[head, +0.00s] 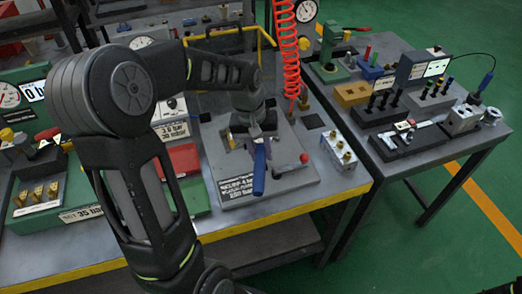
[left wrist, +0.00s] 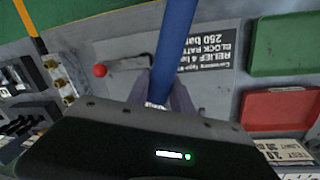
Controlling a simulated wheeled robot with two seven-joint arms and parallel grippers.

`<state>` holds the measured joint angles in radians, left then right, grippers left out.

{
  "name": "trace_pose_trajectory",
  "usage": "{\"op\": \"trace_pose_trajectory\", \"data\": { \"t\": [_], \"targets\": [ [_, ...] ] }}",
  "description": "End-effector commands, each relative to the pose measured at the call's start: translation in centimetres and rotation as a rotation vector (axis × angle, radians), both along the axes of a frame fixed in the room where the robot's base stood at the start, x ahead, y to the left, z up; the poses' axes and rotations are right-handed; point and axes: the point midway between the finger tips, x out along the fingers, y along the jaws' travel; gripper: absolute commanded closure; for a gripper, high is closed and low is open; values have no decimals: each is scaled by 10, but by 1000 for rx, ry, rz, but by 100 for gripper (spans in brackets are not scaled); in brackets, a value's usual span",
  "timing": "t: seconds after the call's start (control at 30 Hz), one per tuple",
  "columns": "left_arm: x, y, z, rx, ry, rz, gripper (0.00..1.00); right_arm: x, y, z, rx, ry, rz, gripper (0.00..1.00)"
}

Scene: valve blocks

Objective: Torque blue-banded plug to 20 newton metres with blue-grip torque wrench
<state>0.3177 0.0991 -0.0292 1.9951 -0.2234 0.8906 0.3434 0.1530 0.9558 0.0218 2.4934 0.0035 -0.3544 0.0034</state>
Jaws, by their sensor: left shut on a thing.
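The blue-grip torque wrench shows in the head view as a blue handle (head: 259,172) pointing down over the grey block fixture (head: 295,178). My left gripper (head: 262,140) is shut on it. In the left wrist view the blue handle (left wrist: 175,45) runs up from between the fingers of my left gripper (left wrist: 165,92). The wrench's head is hidden or too small to make out. I cannot pick out a blue-banded plug; my gripper and arm cover part of the fixture.
A red-knobbed lever (head: 304,158) sits on the fixture. A silver block with brass fittings (head: 341,151) stands to its right. A red coiled hose (head: 290,60) hangs behind. A red tray (head: 183,158) lies to the left. A second table (head: 450,148) on the right holds tools and gauges.

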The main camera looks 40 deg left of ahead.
Motion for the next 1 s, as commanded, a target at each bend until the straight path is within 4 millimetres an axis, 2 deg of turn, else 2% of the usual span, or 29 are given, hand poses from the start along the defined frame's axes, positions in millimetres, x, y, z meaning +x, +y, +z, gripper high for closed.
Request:
{"op": "trace_pose_trajectory", "data": {
  "t": [0.77, 1.0],
  "targets": [
    [0, 1, -7, 1, -3, -3, 100, 0, 0, -5, 0, 0, 0, 100],
    [-3, 8, -6, 1, -2, -48, 100, 0, 0, -4, 0, 0, 0, 100]
  ]
}}
